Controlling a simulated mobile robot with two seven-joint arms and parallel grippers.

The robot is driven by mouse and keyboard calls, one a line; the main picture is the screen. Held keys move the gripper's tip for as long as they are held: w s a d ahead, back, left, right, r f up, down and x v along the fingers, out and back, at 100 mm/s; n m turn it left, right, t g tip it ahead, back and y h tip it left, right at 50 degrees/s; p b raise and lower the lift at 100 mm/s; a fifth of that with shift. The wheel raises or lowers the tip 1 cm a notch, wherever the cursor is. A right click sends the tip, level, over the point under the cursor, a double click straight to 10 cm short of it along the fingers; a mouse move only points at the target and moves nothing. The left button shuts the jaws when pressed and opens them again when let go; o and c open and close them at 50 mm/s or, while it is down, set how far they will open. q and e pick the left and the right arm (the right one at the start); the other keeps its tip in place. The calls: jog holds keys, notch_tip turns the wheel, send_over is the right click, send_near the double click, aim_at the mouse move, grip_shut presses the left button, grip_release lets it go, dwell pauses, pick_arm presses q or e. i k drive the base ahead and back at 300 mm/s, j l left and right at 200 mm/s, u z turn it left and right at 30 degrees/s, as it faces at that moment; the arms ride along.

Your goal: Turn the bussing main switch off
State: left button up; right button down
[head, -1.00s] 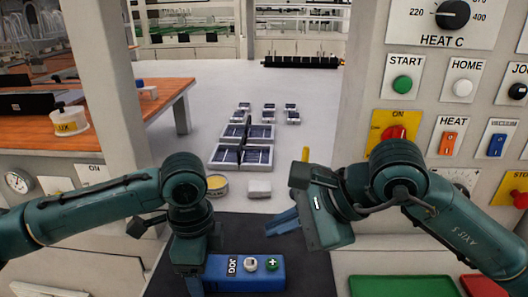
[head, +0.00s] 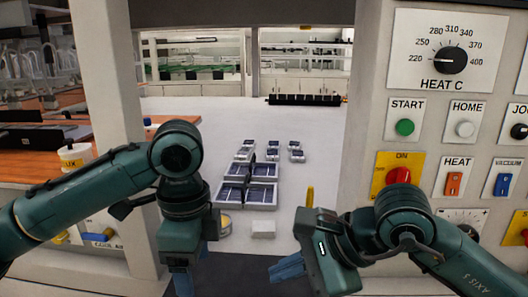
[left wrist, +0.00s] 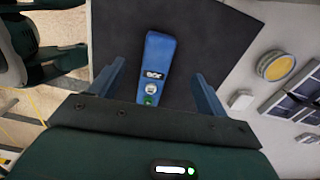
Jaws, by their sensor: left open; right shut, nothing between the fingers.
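A red rotary switch (head: 398,178) sits on a yellow plate (head: 414,164) marked ON, on the right-hand panel; no bussing label is readable. Its knob shows above my right arm. My right gripper (head: 287,269) is shut and empty, lower left of the switch and apart from it. My left gripper (head: 180,282) points down at the bottom of the head view. In the left wrist view my left gripper (left wrist: 156,80) is open, its fingers apart around the view of a blue JOG pendant (left wrist: 155,58) on a dark mat, not clamped.
The panel has a HEAT C dial (head: 450,60), a green START button (head: 405,127), a white HOME button (head: 465,129) and HEAT (head: 453,184) and VACUUM (head: 503,185) rockers. Solar cells (head: 262,171) lie on the white table (head: 330,130). A post (head: 108,90) stands left.

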aim_at(402, 174)
jog(key=k, duration=1.5)
